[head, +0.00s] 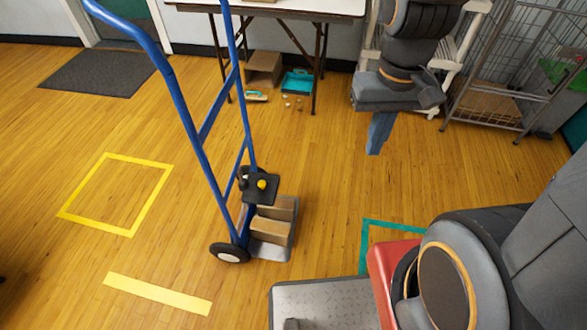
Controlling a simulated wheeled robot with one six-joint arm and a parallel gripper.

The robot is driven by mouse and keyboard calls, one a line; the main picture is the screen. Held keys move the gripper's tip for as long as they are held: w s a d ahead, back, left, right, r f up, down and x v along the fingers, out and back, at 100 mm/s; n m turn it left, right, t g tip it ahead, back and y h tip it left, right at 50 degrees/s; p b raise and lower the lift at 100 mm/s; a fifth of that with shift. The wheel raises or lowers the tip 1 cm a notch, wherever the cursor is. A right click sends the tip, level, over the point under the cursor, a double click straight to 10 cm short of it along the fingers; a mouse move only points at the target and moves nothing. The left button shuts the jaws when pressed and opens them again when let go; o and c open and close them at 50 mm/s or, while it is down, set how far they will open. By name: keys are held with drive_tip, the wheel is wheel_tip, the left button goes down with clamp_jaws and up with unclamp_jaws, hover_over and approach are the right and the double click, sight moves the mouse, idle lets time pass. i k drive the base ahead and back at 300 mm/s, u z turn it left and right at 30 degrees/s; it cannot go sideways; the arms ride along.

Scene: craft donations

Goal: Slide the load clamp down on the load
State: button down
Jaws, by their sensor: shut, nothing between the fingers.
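A blue hand truck (196,135) stands upright in the middle of the head view. The load is a small stack of brown cardboard boxes (270,229) on the grey toe plate. Whether the clamp touches the top box is hard to tell. My gripper (375,151) hangs to the right of and behind the hand truck, pointing down. Its blue fingers are together and hold nothing, well apart from the clamp.
A folding table (300,5) stands at the back, with a cardboard box (263,68) and a teal tray (297,82) beneath. A wire cage trolley (510,70) is at upper right. Yellow (147,293) and teal tape mark the floor. Floor around the hand truck is clear.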

sight(259, 188)
drive_tip(key=z, duration=1)
drive_tip(key=k, duration=0.15)
drive_tip(key=u, duration=1.65)
